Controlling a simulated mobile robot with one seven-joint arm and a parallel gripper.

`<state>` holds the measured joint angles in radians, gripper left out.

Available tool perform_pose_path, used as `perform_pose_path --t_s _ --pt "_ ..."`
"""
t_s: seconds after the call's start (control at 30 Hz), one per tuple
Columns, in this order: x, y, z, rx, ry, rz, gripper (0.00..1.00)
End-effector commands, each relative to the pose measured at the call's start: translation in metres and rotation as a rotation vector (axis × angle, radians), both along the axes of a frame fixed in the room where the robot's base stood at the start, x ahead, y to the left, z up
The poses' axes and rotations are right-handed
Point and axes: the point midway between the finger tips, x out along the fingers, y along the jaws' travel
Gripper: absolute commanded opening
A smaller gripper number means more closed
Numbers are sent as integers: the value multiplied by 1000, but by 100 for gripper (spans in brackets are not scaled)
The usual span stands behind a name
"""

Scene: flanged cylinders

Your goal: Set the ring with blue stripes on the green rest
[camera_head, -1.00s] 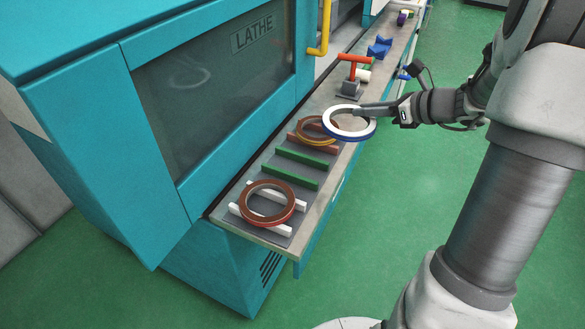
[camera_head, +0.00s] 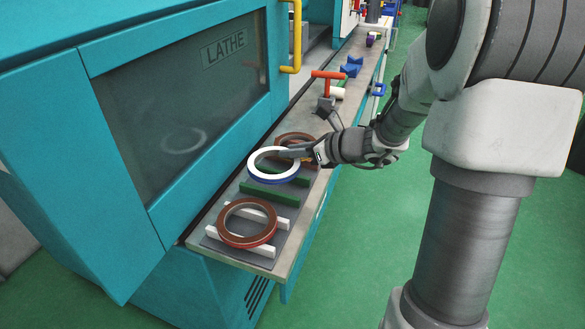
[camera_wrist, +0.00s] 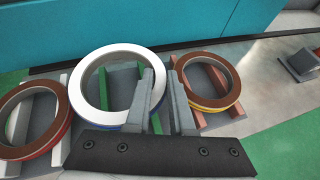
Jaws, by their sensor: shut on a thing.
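The ring with blue stripes (camera_head: 273,178), white on its top face, is held level over the green rest (camera_head: 268,193). In the wrist view the ring (camera_wrist: 80,98) covers part of the rest, and a green bar (camera_wrist: 103,88) shows through its hole. My gripper (camera_head: 284,153) is shut on the ring's wall at its right side. In the wrist view my gripper (camera_wrist: 165,92) has one finger inside the ring and one outside. I cannot tell whether the ring touches the bars.
A brown ring with red sides (camera_head: 247,222) lies on a white rest (camera_head: 212,232) in front. A brown ring with a yellow stripe (camera_wrist: 212,82) lies on a reddish rest (camera_wrist: 215,118) close to my gripper's right finger. A red-handled tool (camera_head: 327,92) stands farther back on the bench.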

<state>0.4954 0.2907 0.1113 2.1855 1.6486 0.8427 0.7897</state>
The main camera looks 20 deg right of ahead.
Motion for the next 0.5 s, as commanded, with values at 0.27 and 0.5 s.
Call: perform_pose_path --t_s 0.27,0.5 --pt "1 0 -34 4 -1 0 0" --pt "1 0 -38 1 -4 1 0"
